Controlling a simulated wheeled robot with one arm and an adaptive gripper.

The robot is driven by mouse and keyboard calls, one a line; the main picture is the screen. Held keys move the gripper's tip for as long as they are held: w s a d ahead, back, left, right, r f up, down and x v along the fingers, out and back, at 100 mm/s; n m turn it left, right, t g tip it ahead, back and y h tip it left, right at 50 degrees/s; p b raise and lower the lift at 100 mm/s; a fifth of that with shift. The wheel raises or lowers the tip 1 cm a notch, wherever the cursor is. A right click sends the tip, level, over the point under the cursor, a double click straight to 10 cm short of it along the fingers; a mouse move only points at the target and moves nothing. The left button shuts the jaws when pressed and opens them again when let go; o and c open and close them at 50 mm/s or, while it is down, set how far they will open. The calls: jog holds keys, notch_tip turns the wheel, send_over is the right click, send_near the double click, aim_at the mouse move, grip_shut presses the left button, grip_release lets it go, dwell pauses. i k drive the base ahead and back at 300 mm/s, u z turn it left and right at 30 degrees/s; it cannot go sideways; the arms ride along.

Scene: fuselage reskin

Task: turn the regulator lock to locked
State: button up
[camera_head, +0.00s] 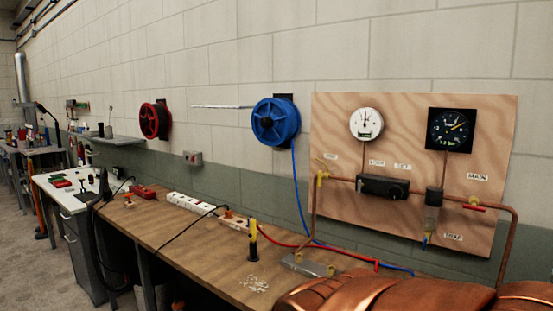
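The regulator appears to be the dark box (382,187) on the plywood panel (410,245). It sits in the copper pipe run, below the small "SET" label (403,167). A round, knob-like detail shows faintly at its right end. The lock itself is too small and dark to make out, and I cannot tell its position. A white round gauge (366,124) is above the box. A black square gauge (451,130) is to the upper right. My gripper is not in view.
A yellow-handled valve (322,177) is left of the box, and a red-handled valve (473,207) is by "MAIN". The wooden bench (200,229) below carries a power strip (190,204), cables and hoses. A blue hose reel (276,122) hangs on the wall to the left.

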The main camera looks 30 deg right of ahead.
aim_at(361, 185)
jog(key=z, duration=1.4)
